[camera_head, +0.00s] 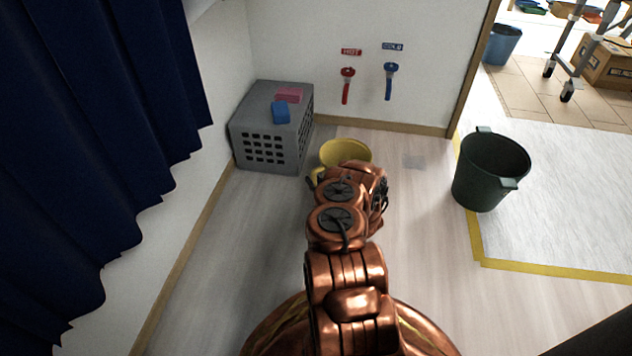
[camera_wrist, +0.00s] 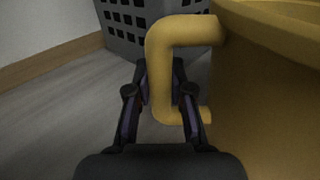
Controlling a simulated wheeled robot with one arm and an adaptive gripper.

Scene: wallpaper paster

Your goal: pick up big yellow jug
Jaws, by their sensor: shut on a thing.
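The big yellow jug (camera_head: 345,152) stands near the back wall in the head view, beside the grey crate. My arm hides its lower part there. In the wrist view the jug's yellow body (camera_wrist: 270,90) fills the right side, and its handle (camera_wrist: 160,75) sticks out to the left. My gripper (camera_wrist: 162,90) is shut on the handle, with a finger on each side of its upright part. In the head view the fingers are hidden behind my arm.
A grey crate (camera_head: 272,150) with a pink and a blue sponge (camera_head: 281,112) on top stands left of the jug. A dark green bucket (camera_head: 488,175) stands to the right. Red and blue taps (camera_head: 390,82) are on the back wall. A blue curtain (camera_head: 90,150) hangs at left.

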